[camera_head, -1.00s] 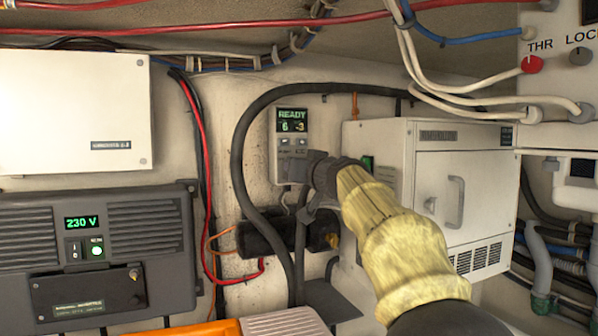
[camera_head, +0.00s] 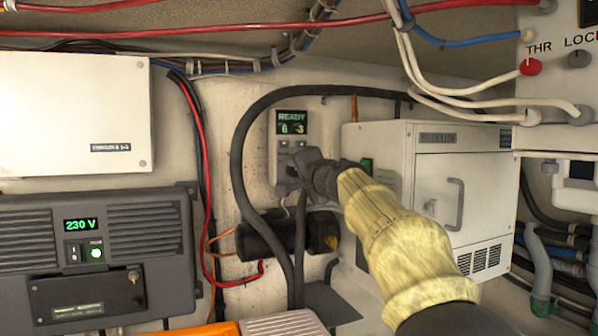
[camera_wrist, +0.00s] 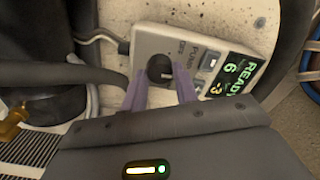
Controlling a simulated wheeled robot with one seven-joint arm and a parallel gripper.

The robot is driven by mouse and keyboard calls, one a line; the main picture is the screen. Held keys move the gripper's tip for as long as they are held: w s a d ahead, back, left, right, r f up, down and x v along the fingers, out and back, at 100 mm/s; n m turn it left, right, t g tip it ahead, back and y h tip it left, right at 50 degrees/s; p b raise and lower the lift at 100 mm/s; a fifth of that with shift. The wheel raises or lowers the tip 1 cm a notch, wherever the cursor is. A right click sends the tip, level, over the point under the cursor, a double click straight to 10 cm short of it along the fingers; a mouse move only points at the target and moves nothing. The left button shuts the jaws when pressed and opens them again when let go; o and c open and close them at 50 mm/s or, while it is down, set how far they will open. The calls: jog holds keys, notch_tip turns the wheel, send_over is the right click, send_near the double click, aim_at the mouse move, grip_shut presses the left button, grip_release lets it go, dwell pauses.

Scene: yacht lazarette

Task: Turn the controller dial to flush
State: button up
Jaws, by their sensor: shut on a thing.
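The controller (camera_head: 290,122) is a pale grey box on the back wall with a green display reading READY, 6 and -3. It also shows in the wrist view (camera_wrist: 195,38), tilted, with the lettering PUMP and OFF near its dial. The dial (camera_wrist: 159,68) is a round black knob with a light pointer mark. My gripper (camera_wrist: 160,84) is shut on the dial, with one purple finger on each side of it. In the head view my gripper (camera_head: 288,176) covers the controller's lower part and hides the dial.
A thick black hose (camera_head: 238,150) loops around the controller. A white cabinet (camera_head: 440,180) with a handle stands close on the right of my arm. A dark cylinder (camera_head: 262,235) sits below. A dark 230 V unit (camera_head: 150,235) is at left.

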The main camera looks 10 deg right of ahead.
jog(key=m, duration=0.4)
jog(key=m+p, duration=0.1)
jog(key=m, duration=0.3)
jog(key=m+p, duration=0.1)
jog(key=m, duration=0.4)
jog(key=shift+f, duration=0.25)
jog(key=shift+m, duration=0.3)
jog(key=o, duration=1)
jog(key=shift+r, duration=0.1)
jog(key=s+d+b, duration=0.1)
jog(key=s, duration=0.4)
jog(key=s+d+b, duration=0.1)
jog(key=s, duration=0.5)
jog(key=s+d+b, duration=0.1)
jog(key=s, duration=0.5)
jog(key=shift+d+b, duration=0.25)
jog(key=shift+b, duration=0.15)
